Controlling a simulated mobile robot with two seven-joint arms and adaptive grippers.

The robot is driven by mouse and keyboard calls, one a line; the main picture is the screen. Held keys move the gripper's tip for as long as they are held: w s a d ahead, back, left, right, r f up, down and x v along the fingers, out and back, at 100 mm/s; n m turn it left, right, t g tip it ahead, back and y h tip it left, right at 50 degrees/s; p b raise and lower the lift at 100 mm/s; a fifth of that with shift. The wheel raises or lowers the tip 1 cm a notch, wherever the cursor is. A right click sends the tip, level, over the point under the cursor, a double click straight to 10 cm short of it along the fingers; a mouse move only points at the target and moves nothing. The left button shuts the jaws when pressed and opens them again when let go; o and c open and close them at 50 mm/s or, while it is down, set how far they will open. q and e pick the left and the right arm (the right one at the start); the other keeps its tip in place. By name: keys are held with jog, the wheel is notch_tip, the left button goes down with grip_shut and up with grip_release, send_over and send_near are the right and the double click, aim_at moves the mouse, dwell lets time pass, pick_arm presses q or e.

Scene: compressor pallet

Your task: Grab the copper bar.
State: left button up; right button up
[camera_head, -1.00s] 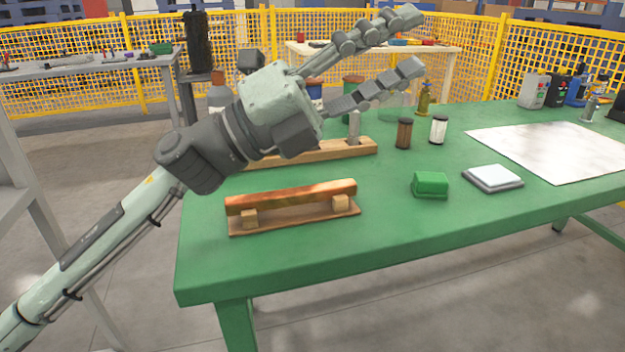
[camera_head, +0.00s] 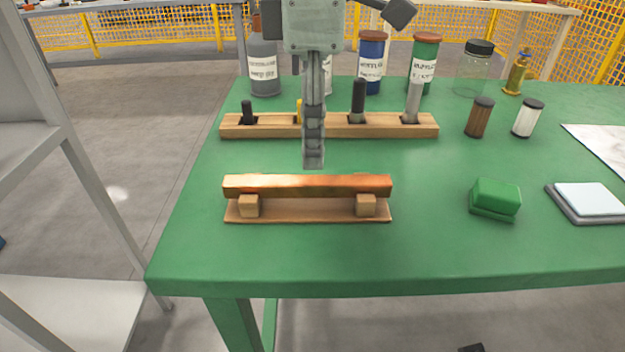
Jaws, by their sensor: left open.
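The copper bar (camera_head: 308,186) lies level across two small wooden blocks on a wooden base (camera_head: 308,211) near the front left of the green table. My left gripper (camera_head: 314,160) points down just above and behind the middle of the bar, seen edge-on so that its fingers overlap. It is open and empty. A small gap shows between its fingertips and the bar's top edge in the picture. My right gripper is not in view.
A wooden rack (camera_head: 270,126) with upright tools stands behind the bar. Bottles and jars, among them a blue one (camera_head: 371,63), stand further back. A green block (camera_head: 495,197) and a grey-framed pad (camera_head: 588,202) lie to the right. The green table (camera_head: 430,250) is clear in front.

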aim_at(307, 179)
pick_arm(q)
jog(key=f, duration=0.4)
jog(key=shift+s+a+f, duration=0.2)
jog(key=shift+a+f, duration=0.1)
jog(key=shift+a, duration=0.1)
jog(key=shift+f, duration=0.5)
grip_shut()
